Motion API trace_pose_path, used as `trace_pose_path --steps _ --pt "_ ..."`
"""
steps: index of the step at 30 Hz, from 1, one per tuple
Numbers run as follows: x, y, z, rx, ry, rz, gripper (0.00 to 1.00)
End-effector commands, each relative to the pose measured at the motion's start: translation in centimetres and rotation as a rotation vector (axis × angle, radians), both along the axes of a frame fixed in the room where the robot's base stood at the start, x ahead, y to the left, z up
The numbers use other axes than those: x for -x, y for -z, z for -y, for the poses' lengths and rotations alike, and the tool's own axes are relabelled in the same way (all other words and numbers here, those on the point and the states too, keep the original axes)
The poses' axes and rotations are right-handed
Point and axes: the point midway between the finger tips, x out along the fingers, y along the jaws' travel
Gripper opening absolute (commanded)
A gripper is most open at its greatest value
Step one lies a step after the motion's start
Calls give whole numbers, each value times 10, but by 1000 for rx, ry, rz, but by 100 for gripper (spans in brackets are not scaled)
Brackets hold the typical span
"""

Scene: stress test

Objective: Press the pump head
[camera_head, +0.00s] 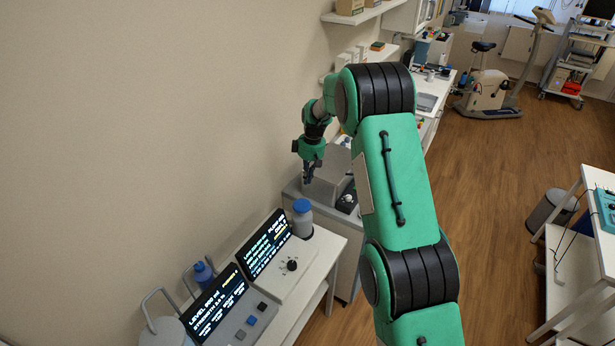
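I cannot make out a pump head for certain. A grey box-shaped device (326,187) stands on a cabinet by the left wall, partly hidden by my arm. My gripper (307,180) points down at the left side of this device, close to it. Whether it touches is too small to tell. Its dark fingers are small, and their opening does not show clearly. A grey bottle with a blue cap (302,218) stands upright on the white table, below my gripper in the picture.
Two lit display screens (264,243) and a control panel with a black knob (291,265) are on the white table (325,258). Shelves and a counter line the wall beyond. A bin (551,211) and another table stand at right. Open wooden floor (492,190) lies between.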

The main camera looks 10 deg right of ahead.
Motion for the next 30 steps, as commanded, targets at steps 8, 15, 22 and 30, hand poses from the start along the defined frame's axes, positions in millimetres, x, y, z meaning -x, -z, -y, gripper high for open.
trace_pose_path --steps 8,15,22,30 --pt "0 42 -4 -1 0 -4 0" --pt "-1 76 -7 -1 0 -4 0" --pt "-2 99 -9 0 0 -3 0" --pt "-3 111 -11 0 0 -1 0"
